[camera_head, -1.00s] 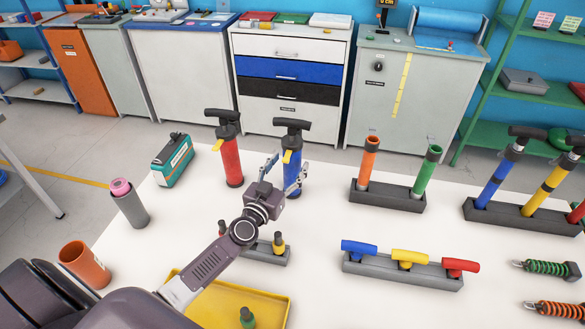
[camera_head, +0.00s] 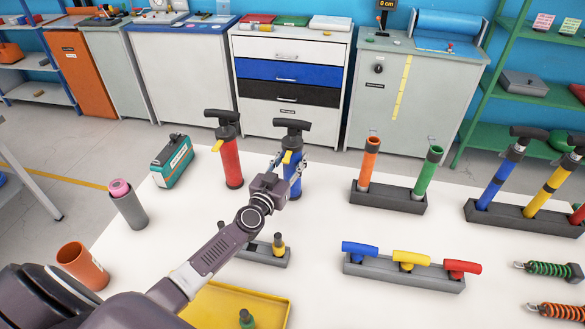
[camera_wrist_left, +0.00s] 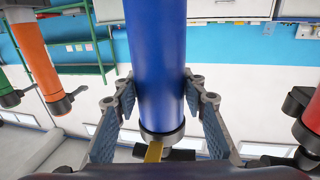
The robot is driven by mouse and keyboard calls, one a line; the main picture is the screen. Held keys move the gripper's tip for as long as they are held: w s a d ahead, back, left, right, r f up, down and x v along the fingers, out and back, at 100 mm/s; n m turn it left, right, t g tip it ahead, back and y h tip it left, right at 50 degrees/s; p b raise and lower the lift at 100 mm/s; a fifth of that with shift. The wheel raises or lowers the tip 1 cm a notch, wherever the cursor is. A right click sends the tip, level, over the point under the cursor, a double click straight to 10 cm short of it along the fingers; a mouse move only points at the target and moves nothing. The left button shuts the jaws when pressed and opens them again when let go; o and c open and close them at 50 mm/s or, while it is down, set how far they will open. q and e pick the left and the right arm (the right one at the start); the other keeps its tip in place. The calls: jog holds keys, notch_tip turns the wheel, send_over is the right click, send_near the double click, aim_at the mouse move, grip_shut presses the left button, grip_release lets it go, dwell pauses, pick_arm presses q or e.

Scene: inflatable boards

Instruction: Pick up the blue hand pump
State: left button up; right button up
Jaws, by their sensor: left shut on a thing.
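The blue hand pump (camera_head: 295,161) stands upright on the white table in the head view, with a black T-handle on top and a yellow part below it. My left gripper (camera_head: 290,168) is at the pump's barrel, its fingers on both sides of it. In the left wrist view the blue pump (camera_wrist_left: 157,65) fills the middle, and the fingers of my left gripper (camera_wrist_left: 158,105) are shut on it. My right gripper is not in view.
A red hand pump (camera_head: 231,160) stands close to the left. A black rack (camera_head: 388,197) with an orange and a green tube is to the right. A rack of coloured handles (camera_head: 400,271) and a yellow tray (camera_head: 270,300) lie nearer.

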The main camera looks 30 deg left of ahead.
pick_arm(q)
jog(key=shift+c, duration=1.4)
jog(key=shift+r, duration=0.2)
